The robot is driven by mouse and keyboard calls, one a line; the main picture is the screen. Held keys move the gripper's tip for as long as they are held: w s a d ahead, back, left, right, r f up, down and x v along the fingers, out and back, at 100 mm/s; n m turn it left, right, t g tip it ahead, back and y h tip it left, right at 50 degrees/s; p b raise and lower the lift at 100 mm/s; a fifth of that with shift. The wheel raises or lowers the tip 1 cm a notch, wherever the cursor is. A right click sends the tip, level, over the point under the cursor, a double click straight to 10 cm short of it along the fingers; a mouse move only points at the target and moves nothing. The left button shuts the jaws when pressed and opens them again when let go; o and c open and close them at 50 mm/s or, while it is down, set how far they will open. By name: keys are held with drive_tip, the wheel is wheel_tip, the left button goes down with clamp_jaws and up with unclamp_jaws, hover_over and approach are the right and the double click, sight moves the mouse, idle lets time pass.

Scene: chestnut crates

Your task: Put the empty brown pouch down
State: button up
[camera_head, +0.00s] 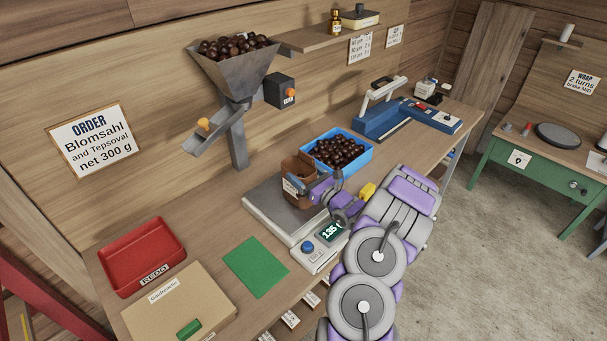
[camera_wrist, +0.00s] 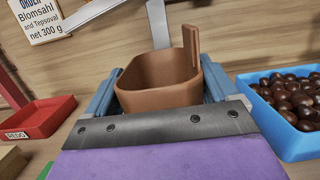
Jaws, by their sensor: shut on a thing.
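The brown pouch (camera_head: 297,167) is upright on or just above the grey scale plate (camera_head: 263,211); I cannot tell whether its base touches. In the wrist view the pouch (camera_wrist: 160,75) has an open top, and the part of its inside that shows is bare. My gripper (camera_head: 306,190) is shut on the pouch, with a blue finger on each side of it in the wrist view (camera_wrist: 165,100). The scale's display (camera_head: 331,231) appears to read 135.
A blue crate of chestnuts (camera_head: 365,172) stands right behind the pouch. A filled hopper (camera_head: 232,72) with a chute (camera_head: 205,140) is above the bench. A green mat (camera_head: 255,266), red REDO tray (camera_head: 135,265) and cardboard box (camera_head: 180,305) lie left. A blue sealer (camera_head: 378,123) stands farther back.

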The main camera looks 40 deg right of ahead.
drive_tip(key=o, duration=1.7)
drive_tip(key=shift+a, duration=0.1)
drive_tip(key=shift+o, duration=0.5)
drive_tip(key=shift+a+r, duration=0.1)
drive_tip(key=shift+a, duration=0.35)
drive_tip(key=s+d+f+p, duration=0.1)
drive_tip(key=s+f, duration=0.1)
drive_tip(key=s, duration=0.9)
drive_tip(key=w+a+r+n+g+y, duration=0.2)
drive_tip(key=a+r+n+y, duration=0.3)
drive_tip(key=a, duration=0.4)
drive_tip(key=w+a+r+n+g+y, duration=0.2)
drive_tip(key=a+r+n+y, duration=0.35)
drive_tip(key=a, duration=0.35)
drive_tip(key=s+a+r+n+g+y, duration=0.25)
drive_tip(key=a+n+g, duration=0.3)
drive_tip(key=a, duration=0.45)
drive_tip(key=s+a+r+n+g+y, duration=0.2)
drive_tip(key=s+a+r+n+g, duration=0.3)
drive_tip(key=a, duration=0.4)
drive_tip(key=s+a+f+n+g+h, duration=0.2)
drive_tip(key=s+a+n+g+h, duration=0.55)
drive_tip(key=s, duration=0.65)
drive_tip(key=s+d+n+h, duration=0.6)
drive_tip(key=s+h, duration=0.3)
drive_tip(key=s, duration=0.2)
drive_tip(key=shift+s+d+r+n, duration=0.25)
drive_tip(key=shift+s+d+n, duration=0.1)
drive_tip(key=shift+d, duration=0.35)
